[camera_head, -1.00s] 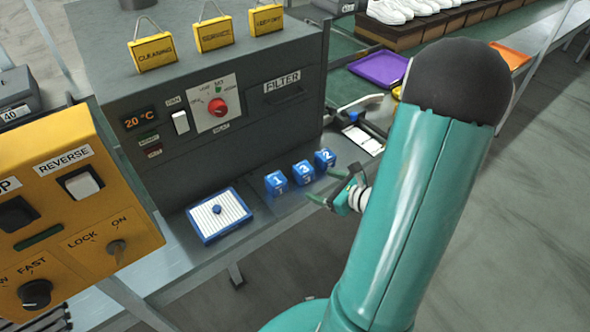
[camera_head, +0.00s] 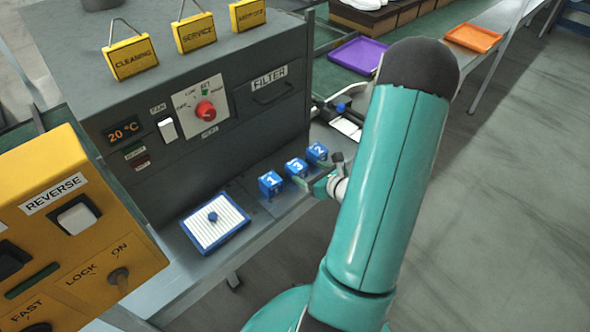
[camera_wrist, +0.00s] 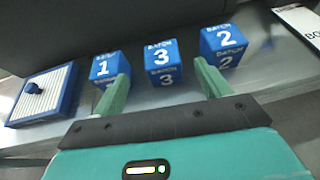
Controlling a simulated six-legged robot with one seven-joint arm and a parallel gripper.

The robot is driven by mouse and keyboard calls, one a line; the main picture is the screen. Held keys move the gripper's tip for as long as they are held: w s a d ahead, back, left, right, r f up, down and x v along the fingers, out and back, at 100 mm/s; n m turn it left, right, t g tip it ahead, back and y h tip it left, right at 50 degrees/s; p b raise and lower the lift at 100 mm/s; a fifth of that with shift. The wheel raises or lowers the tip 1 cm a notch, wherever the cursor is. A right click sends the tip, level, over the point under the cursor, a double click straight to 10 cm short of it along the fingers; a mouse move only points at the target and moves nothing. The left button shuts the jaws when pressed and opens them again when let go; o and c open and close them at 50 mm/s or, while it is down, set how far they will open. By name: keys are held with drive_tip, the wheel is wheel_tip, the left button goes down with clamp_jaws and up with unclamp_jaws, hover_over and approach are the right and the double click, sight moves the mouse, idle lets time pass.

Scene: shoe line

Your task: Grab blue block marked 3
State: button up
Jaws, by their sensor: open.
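The blue block marked 3 (camera_head: 296,168) stands on the metal ledge between the blue block marked 1 (camera_head: 270,183) and the blue block marked 2 (camera_head: 317,152). In the wrist view the block marked 3 (camera_wrist: 162,64) lies ahead, between the lines of my two fingers. My gripper (camera_wrist: 160,82) is open and empty, its green fingers pointing at the blocks. The left fingertip overlaps the block marked 1 (camera_wrist: 104,68) in the picture; whether they touch I cannot tell. The right fingertip is just below the block marked 2 (camera_wrist: 222,42). In the head view my gripper (camera_head: 312,183) is beside the blocks, partly hidden by my arm.
A white ribbed pad with a blue frame and knob (camera_head: 214,222) lies left of the blocks. The dark machine (camera_head: 215,110) rises behind them. A yellow control box (camera_head: 75,235) is at the left. A purple tray (camera_head: 357,55) and an orange tray (camera_head: 473,38) are farther back.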

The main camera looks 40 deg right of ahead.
sight(299, 167)
drive_tip(key=x, duration=0.8)
drive_tip(key=shift+s+d, duration=0.1)
drive_tip(key=c, duration=1.1)
